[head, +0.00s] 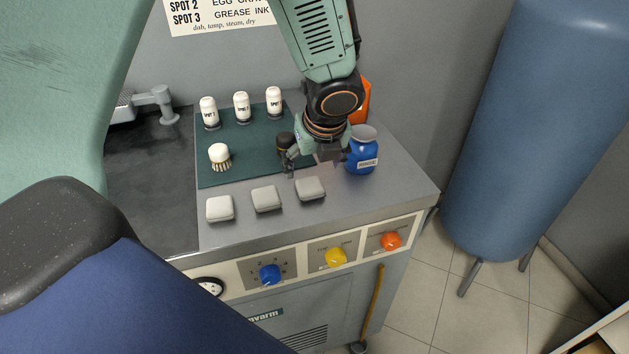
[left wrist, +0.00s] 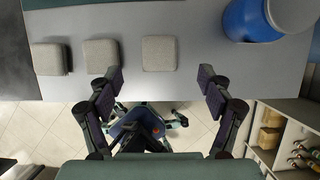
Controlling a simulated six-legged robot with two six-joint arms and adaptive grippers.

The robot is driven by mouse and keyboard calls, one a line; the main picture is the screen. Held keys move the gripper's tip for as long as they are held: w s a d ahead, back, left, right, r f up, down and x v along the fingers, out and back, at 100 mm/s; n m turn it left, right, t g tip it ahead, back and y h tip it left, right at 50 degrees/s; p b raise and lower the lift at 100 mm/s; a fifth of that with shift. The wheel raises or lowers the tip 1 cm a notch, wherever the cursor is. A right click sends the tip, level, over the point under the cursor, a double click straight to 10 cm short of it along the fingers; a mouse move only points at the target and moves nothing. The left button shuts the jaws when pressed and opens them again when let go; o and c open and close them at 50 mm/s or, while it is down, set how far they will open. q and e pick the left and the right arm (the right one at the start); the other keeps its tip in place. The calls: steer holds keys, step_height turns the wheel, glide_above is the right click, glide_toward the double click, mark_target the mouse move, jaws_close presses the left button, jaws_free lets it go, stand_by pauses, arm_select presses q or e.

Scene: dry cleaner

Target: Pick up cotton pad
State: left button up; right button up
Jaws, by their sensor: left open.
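Three pale grey, square cotton pads lie in a row near the front edge of the steel counter: a left one (head: 219,208), a middle one (head: 266,198) and a right one (head: 311,188). My left gripper (head: 314,165) is open and empty, just above and behind the right pad in the head view. In the left wrist view, that pad (left wrist: 159,53) lies ahead of the open fingers (left wrist: 160,78), centred between them and not gripped. The other two pads (left wrist: 101,53) (left wrist: 49,59) are to its left. My right gripper is not in view.
A blue jar (head: 361,156) stands close to the right of my left gripper. A green mat (head: 240,171) behind the pads holds a brush (head: 220,156), several white-capped bottles (head: 241,106) and a dark object (head: 285,145). Knobs (head: 336,257) line the counter's front. A blue tank (head: 530,130) stands at right.

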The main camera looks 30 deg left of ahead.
mark_target(310, 184)
arm_select(q)
steer(key=shift+w+a+f, duration=0.1)
steer(key=shift+a+f, duration=0.05)
steer(key=shift+f, duration=0.1)
steer(key=shift+s+f+b, duration=0.2)
steer(key=shift+f+b, duration=0.65)
steer(key=shift+f, duration=0.1)
steer(key=b+x, duration=0.2)
steer(key=x, duration=0.3)
steer(key=shift+w+a+f, duration=0.1)
steer(key=shift+w+f, duration=0.05)
steer(key=shift+w, duration=0.1)
steer(key=shift+s+r, duration=0.2)
steer(key=shift+r, duration=0.05)
steer(key=shift+w+f, duration=0.15)
steer(key=shift+w, duration=0.05)
steer(key=c, duration=0.5)
steer(key=shift+s, duration=0.2)
steer(key=c, duration=0.5)
steer(key=shift+w+r, duration=0.1)
steer(key=shift+r, duration=0.15)
step_height(310, 184, up, 9)
steer(key=p, duration=0.4)
steer(key=shift+f, duration=0.15)
steer(key=shift+w+r, duration=0.1)
steer(key=shift+r, duration=0.35)
